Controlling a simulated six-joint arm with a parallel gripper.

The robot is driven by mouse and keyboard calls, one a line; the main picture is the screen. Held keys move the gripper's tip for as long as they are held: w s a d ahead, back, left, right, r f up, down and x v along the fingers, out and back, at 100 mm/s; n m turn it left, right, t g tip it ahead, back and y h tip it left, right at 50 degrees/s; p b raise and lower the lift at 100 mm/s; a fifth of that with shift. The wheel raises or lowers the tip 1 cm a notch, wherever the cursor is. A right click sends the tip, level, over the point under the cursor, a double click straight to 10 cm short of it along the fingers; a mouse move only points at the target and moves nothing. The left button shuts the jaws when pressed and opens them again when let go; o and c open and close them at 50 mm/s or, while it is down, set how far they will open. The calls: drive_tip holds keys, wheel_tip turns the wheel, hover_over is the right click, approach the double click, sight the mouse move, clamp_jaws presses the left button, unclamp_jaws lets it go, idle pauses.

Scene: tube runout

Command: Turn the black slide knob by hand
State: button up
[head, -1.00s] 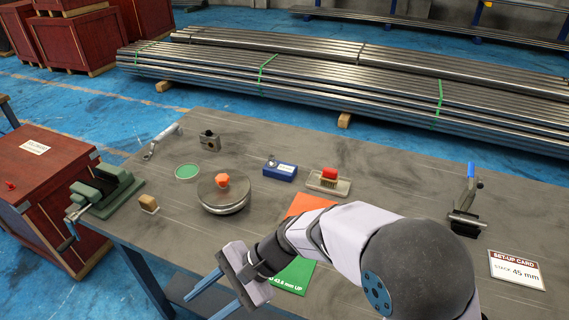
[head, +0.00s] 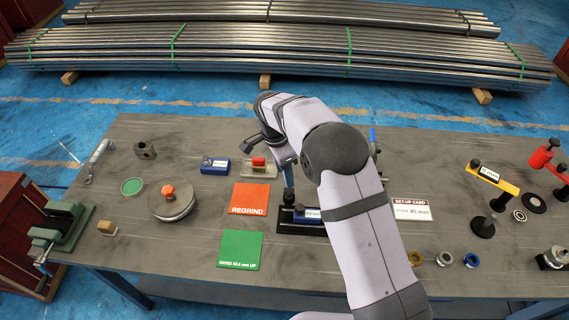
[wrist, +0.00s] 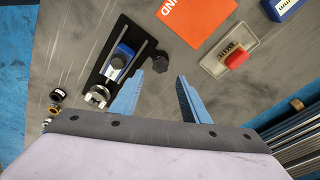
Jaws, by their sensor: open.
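The black slide knob (wrist: 160,63) shows in the wrist view at the side of a slide fixture, which has a black base (wrist: 112,62), two rails and a blue block (wrist: 121,58). My gripper (wrist: 159,78) is open, its two blue fingers apart. The knob appears between and just beyond the fingertips; I see no contact. In the head view my gripper (head: 289,196) hangs over the fixture's left end. The blue block (head: 306,214) and black base (head: 288,229) show there.
An orange REGRIND card (head: 250,199) and a green card (head: 240,249) lie left of the fixture. A round plate (head: 171,203) is farther left. A set-up card (head: 411,207) and several rings lie right.

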sight(289, 190)
drive_tip(key=shift+w+f, duration=0.1)
drive_tip(key=shift+f, duration=0.1)
drive_tip(key=f+b, duration=0.1)
drive_tip(key=f, duration=0.1)
drive_tip(key=f+b, duration=0.2)
drive_tip(key=f, duration=0.1)
drive_tip(key=d+f+b, duration=0.1)
drive_tip(key=f+b, duration=0.1)
drive_tip(key=shift+w+f, duration=0.25)
drive_tip(key=shift+f, duration=0.1)
drive_tip(key=shift+r, duration=0.15)
drive_tip(key=c, duration=0.8)
